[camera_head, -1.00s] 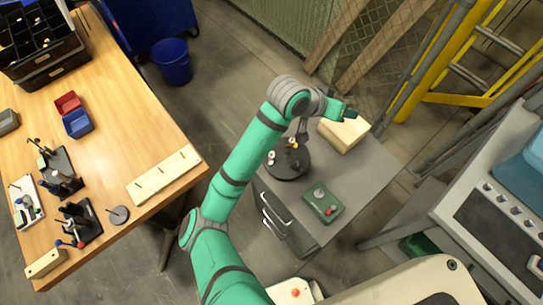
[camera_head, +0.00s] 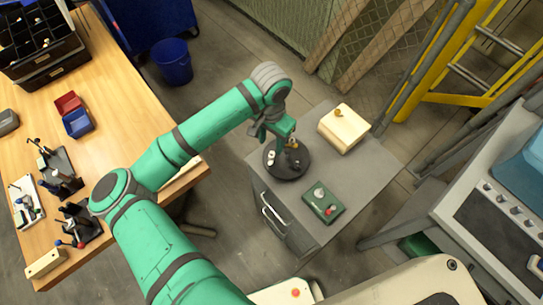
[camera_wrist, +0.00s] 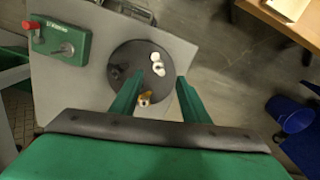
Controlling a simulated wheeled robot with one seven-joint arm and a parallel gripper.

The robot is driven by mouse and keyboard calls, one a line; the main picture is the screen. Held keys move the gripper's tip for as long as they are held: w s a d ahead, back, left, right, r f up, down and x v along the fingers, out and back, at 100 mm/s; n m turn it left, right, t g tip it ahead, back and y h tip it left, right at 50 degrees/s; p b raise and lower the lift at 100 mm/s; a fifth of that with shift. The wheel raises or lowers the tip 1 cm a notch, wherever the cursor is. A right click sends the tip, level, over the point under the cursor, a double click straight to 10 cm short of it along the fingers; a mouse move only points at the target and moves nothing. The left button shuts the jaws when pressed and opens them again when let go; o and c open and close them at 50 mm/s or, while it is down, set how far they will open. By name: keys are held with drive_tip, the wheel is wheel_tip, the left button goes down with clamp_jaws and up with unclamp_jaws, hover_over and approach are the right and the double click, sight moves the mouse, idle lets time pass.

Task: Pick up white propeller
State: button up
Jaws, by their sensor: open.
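Two small white pieces, one of which looks like the white propeller (camera_wrist: 157,58), sit close together on a dark round disc (camera_wrist: 122,53). In the head view, white pieces (camera_head: 271,157) show at the left of the disc (camera_head: 288,174). My gripper (camera_wrist: 159,78) is open and empty above the disc, its fingers pointing down at it. The white pieces appear between and just beyond the fingertips in the wrist view. A brass-and-white piece (camera_wrist: 145,96) lies by the left finger, partly hidden. A black piece (camera_wrist: 118,73) is at the disc's left.
The disc stands on a grey cabinet top (camera_head: 352,183). A wooden block (camera_head: 344,130) with a brass piece (camera_head: 338,113) on it is behind right. A green control box (camera_head: 323,202) with a red button is in front. A wooden table (camera_head: 105,130) is at left.

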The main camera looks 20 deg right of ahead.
sight(272, 153)
drive_tip(key=shift+s+f, duration=0.2)
drive_tip(key=shift+f, duration=3.25)
clamp_jaws()
